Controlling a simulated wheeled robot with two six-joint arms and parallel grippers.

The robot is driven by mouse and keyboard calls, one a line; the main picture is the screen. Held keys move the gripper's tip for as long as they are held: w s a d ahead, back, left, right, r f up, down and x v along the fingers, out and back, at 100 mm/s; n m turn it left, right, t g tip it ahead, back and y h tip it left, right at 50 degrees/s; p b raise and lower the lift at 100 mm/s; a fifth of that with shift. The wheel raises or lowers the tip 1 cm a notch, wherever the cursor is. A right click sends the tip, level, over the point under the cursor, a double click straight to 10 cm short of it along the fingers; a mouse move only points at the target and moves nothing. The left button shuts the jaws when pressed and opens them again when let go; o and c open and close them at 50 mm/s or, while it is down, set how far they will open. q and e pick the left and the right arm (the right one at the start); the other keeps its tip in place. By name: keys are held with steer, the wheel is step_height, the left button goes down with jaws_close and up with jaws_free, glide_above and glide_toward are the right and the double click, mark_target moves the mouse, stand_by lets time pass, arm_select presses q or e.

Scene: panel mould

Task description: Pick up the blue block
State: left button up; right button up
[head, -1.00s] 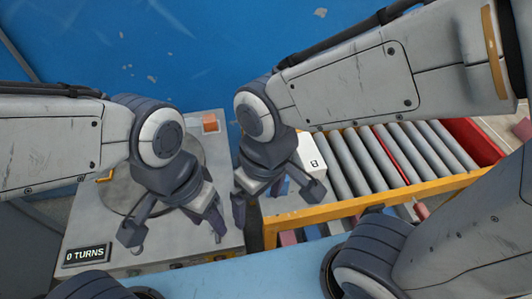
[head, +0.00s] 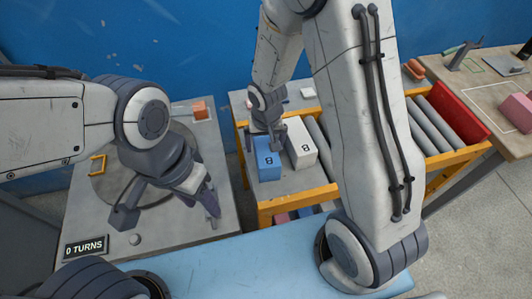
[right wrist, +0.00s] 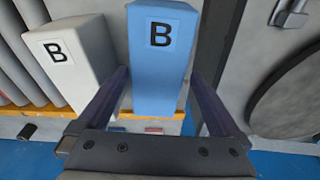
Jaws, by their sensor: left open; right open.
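The blue block (head: 267,161) stands upright at the left end of the roller conveyor, with a letter B label on it. In the right wrist view the blue block (right wrist: 158,62) is between the two fingers of my right gripper (right wrist: 160,108). The fingers are apart, with a gap visible on each side of the block. In the head view my right gripper (head: 267,134) is at the block's far upper side. My left gripper (head: 172,217) is open and empty above the plate with the round disc.
A white block (head: 301,148) marked B stands just right of the blue one; it also shows in the right wrist view (right wrist: 72,62). The conveyor's yellow frame (head: 292,206) runs along the front. A "0 TURNS" sign (head: 86,248) sits front left. A pink block (head: 518,112) lies on the right table.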

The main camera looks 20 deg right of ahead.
steer(key=f, duration=0.1)
steer(key=f+b, duration=0.1)
steer(key=f, duration=0.3)
steer(key=shift+w+d+f+b, duration=0.15)
steer(key=shift+w+d+b, duration=0.05)
steer(key=shift+w+b, duration=0.15)
jaws_close()
